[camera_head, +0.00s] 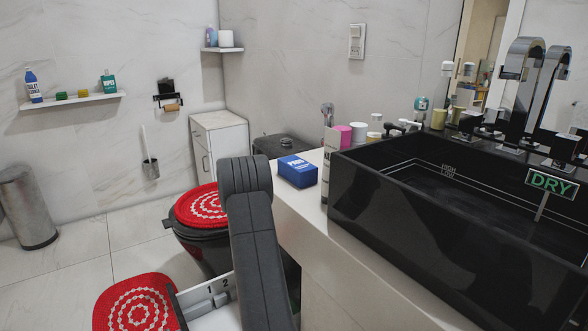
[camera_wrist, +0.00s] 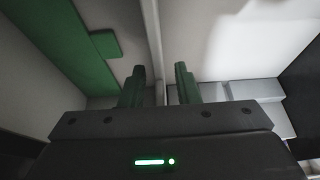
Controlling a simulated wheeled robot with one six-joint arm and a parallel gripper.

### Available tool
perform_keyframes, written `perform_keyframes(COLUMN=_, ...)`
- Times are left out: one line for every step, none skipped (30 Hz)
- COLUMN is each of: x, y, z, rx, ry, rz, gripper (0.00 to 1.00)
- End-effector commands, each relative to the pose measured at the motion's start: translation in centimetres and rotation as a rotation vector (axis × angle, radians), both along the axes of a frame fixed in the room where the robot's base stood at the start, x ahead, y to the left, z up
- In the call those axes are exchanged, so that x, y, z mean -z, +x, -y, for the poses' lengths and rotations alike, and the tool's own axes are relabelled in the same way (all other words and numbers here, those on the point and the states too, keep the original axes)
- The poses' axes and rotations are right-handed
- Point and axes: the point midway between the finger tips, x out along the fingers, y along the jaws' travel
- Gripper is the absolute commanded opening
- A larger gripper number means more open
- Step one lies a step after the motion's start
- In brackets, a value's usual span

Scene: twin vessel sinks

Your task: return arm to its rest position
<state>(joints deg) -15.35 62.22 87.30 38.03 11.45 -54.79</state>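My arm shows in the camera_head view as dark grey links in the lower middle, in front of the counter's left end. It bends at the top and runs down out of the picture; its end is hidden there. My gripper (camera_wrist: 160,72) shows in the camera_wrist view with its two dark fingers apart and nothing between them. Behind the fingers are pale panels with a vertical edge, and a green strip (camera_wrist: 65,45) at the left. I cannot tell for sure what these surfaces are.
The white counter (camera_head: 345,270) bears a blue box (camera_head: 297,171) and a black sink (camera_head: 440,250) with a DRY sign (camera_head: 551,184). A red-covered toilet (camera_head: 203,206) stands behind my arm; open floor lies left.

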Motion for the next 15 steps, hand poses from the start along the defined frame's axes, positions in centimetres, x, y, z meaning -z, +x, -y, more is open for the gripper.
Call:
perform_keyframes(x=1.4, y=0.3, z=-0.2, rx=0.0, ry=-0.001, rz=-0.001, gripper=0.29)
perform_keyframes(x=1.9, y=0.4, z=-0.3, rx=0.0, ry=-0.001, rz=-0.001, gripper=0.29)
perform_keyframes(x=1.5, y=0.5, z=-0.3, rx=0.0, ry=0.0, rz=0.001, gripper=0.29)
perform_keyframes(x=0.6, y=0.5, z=-0.3, rx=0.001, ry=0.001, rz=0.002, gripper=0.29)
perform_keyframes(x=-0.1, y=0.5, z=-0.3, rx=-0.001, ry=0.001, rz=0.003, gripper=0.29)
perform_keyframes(x=-0.6, y=0.5, z=-0.3, rx=0.001, ry=0.001, rz=0.003, gripper=0.29)
perform_keyframes(x=-0.9, y=0.5, z=-0.3, rx=0.001, ry=0.001, rz=0.003, gripper=0.29)
perform_keyframes(x=-1.2, y=0.4, z=-0.3, rx=0.0, ry=0.001, rz=0.003, gripper=0.29)
perform_keyframes(x=-1.5, y=0.4, z=-0.3, rx=0.0, ry=0.0, rz=0.002, gripper=0.29)
perform_keyframes(x=-1.6, y=0.4, z=-0.3, rx=0.0, ry=0.0, rz=0.002, gripper=0.29)
perform_keyframes(x=-1.8, y=0.4, z=-0.3, rx=0.001, ry=0.0, rz=0.001, gripper=0.29)
perform_keyframes(x=-1.9, y=0.4, z=-0.2, rx=0.001, ry=0.001, rz=0.001, gripper=0.29)
perform_keyframes(x=-2.0, y=0.4, z=-0.3, rx=0.001, ry=0.001, rz=0.001, gripper=0.29)
perform_keyframes(x=-2.0, y=0.4, z=-0.2, rx=0.001, ry=0.0, rz=0.0, gripper=0.29)
perform_keyframes(x=-2.0, y=0.4, z=-0.2, rx=0.001, ry=0.0, rz=0.0, gripper=0.29)
